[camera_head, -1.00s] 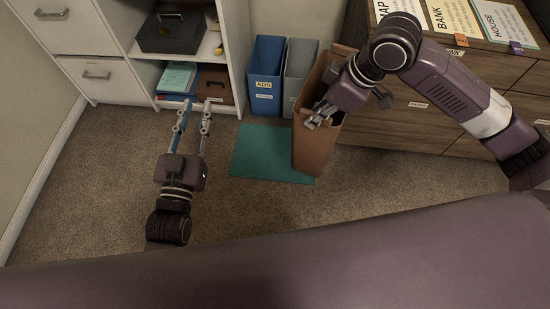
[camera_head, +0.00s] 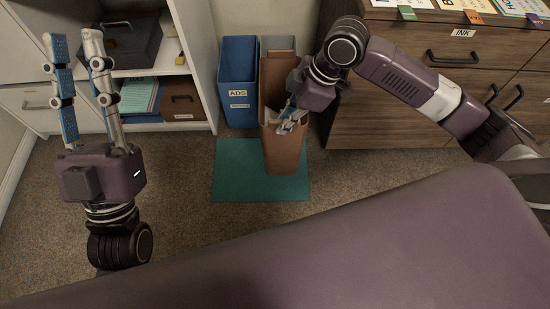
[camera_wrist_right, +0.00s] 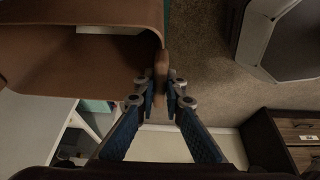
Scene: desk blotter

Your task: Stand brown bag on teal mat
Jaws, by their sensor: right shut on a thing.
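The brown bag (camera_head: 285,152) is tall, open at the top and roughly upright. In the head view it overlaps the right part of the flat teal mat (camera_head: 235,172) on the carpet. I cannot tell whether its base touches the mat. My right gripper (camera_head: 291,122) is shut on the bag's rim. In the right wrist view, the right gripper's fingers (camera_wrist_right: 161,80) pinch the wall of the bag (camera_wrist_right: 75,75), and the bag's open mouth shows at left. My left gripper (camera_head: 74,40) is open and empty, raised at the left, well apart from the bag.
A blue bin (camera_head: 239,75) marked ADS stands behind the mat, with a grey bin (camera_head: 278,43) partly hidden by the bag. A white shelf (camera_head: 199,60) stands at left and a wooden drawer unit (camera_head: 385,125) at right. Carpet left of the mat is clear.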

